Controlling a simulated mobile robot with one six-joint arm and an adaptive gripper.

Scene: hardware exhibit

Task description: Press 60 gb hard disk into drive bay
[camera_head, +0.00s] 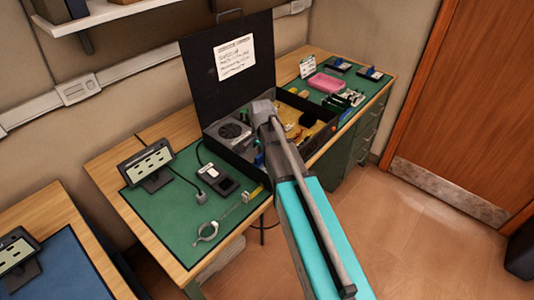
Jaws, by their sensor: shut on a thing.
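An open black case (231,55) stands on the bench with its lid raised at the back and a white written sheet (234,57) on the lid. A round fan (234,131) sits in its left part, and yellowish boards (303,118) show in its right part. My gripper (258,156) is low at the front middle of the case, with my grey wrist above it. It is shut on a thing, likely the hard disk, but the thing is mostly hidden. I cannot make out the drive bay or tell whether the disk touches it.
A black device with a pale label (216,179), a cable plug (202,198) and a wrist strap (207,232) lie on the green mat (165,222). A sign stand (147,165) is at left. A pink tray (326,83) lies at back right. Open floor is at right.

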